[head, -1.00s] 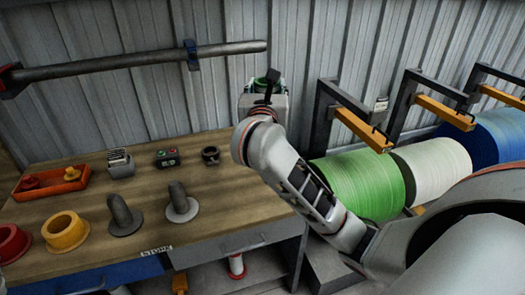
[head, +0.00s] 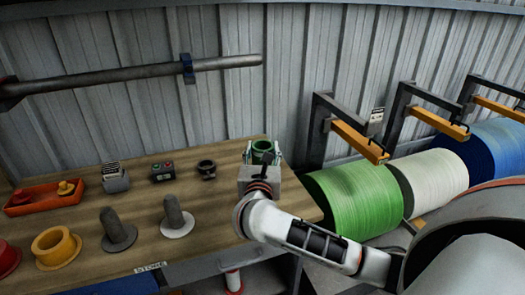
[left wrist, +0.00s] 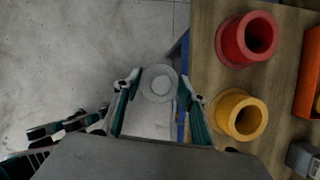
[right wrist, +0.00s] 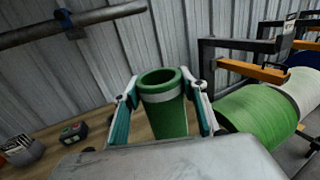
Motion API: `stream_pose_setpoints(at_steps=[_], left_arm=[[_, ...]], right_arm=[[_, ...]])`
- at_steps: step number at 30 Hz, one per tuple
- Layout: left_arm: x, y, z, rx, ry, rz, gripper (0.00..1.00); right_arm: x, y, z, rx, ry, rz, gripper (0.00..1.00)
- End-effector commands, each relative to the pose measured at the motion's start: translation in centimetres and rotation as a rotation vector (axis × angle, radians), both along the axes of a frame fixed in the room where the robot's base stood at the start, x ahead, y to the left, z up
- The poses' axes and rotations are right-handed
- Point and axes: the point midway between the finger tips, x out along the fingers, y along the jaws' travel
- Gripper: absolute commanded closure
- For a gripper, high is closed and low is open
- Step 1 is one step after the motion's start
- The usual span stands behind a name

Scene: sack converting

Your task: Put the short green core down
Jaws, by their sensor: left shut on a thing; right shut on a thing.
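The short green core (head: 264,147) is upright in my right gripper (head: 262,156), over the back right end of the wooden bench (head: 215,232). The right wrist view shows the core (right wrist: 163,105) with a pale band below its rim, between both fingers of the gripper (right wrist: 163,100). Its lower end is hidden, so I cannot tell whether it touches the bench. My left gripper (left wrist: 158,88) shows only in the left wrist view. It is shut on a pale round thing (left wrist: 160,84) seen end-on, over the floor beside the bench's edge.
Two grey pegs on round bases (head: 118,230) (head: 175,216) stand on the bench. A dark ring (head: 206,169), a button box (head: 163,171), a yellow flanged core (head: 57,247) and an orange tray (head: 45,196) stand near. Green (head: 352,198) and white (head: 432,172) rolls lie right of it.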

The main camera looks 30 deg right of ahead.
Motion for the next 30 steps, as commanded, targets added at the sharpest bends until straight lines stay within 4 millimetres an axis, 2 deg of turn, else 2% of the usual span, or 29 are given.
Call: stream_pose_setpoints(at_steps=[11,12,14,26,30], left_arm=[[0.0,0.0,-0.4,0.000,0.001,0.000,0.79],[0.0,0.0,-0.3,0.000,0.000,0.000,0.79],[0.0,0.0,-0.3,0.000,0.000,0.000,0.79],[0.0,0.0,0.1,0.000,0.000,0.000,0.79],[0.0,0.0,-0.2,0.000,0.000,0.000,0.79]], right_arm=[[0.0,0.0,-0.3,-0.001,-0.003,0.001,1.00],[0.0,0.0,-0.4,-0.001,-0.001,0.001,0.53],[0.0,0.0,-0.3,-0.001,-0.001,0.001,0.41],[0.0,0.0,0.0,-0.001,-0.001,0.001,0.41],[-1.2,1.1,-0.2,0.003,0.001,0.004,0.41]])
